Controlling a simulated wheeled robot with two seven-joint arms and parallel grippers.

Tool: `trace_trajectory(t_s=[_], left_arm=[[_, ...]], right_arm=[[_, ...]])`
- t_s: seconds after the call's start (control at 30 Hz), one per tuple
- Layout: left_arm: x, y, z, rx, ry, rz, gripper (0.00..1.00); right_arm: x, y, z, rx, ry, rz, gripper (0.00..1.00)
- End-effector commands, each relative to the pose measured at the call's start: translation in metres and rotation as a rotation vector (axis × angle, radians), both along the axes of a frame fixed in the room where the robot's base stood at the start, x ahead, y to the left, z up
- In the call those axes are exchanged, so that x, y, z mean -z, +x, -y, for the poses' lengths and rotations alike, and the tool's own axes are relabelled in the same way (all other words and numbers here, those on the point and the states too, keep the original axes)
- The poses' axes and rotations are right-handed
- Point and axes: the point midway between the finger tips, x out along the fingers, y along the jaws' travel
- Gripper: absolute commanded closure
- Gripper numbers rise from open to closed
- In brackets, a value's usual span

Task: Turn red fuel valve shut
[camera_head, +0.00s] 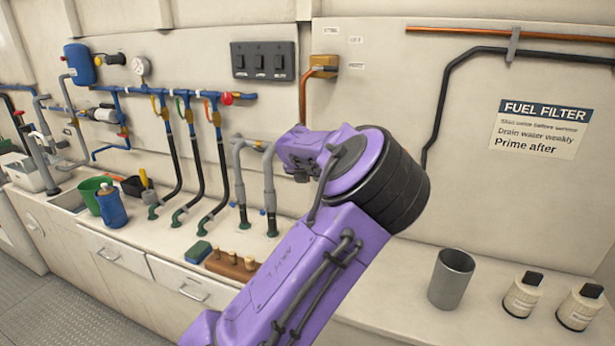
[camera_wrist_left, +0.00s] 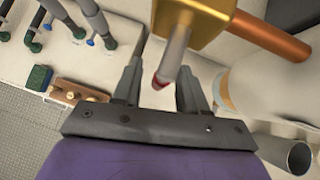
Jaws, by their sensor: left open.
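In the left wrist view, a brass valve body (camera_wrist_left: 195,22) sits at the top, close to the camera. A grey lever with a red tip (camera_wrist_left: 161,80) hangs down from it. My left gripper (camera_wrist_left: 158,88) is open, with one finger on each side of the lever's red end. Contact with either finger cannot be told. In the head view my purple arm fills the middle and hides the gripper and the lever. My right gripper is in neither view.
A copper pipe (camera_wrist_left: 270,36) runs right from the valve body. A pale rounded object (camera_wrist_left: 265,95) is close on the right. A metal cup (camera_head: 452,279) and two small bottles stand on the counter. A sponge (camera_head: 198,252) and a pegged brown block (camera_head: 232,265) lie left of my arm.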

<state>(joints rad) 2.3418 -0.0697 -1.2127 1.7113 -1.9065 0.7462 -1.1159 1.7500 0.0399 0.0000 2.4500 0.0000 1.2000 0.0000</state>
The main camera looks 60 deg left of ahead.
Motion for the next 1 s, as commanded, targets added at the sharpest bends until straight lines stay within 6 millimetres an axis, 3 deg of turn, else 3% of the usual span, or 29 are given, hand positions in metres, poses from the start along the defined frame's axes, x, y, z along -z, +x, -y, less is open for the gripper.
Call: trace_trajectory(t_s=[0.4, 1.0], left_arm=[[-0.062, -0.040, 0.047, 0.000, 0.002, 0.002, 0.58], [-0.069, -0.045, 0.052, -0.001, 0.000, 0.001, 0.58]], right_arm=[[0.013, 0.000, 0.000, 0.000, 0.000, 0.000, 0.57], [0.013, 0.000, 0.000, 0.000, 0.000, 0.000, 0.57]])
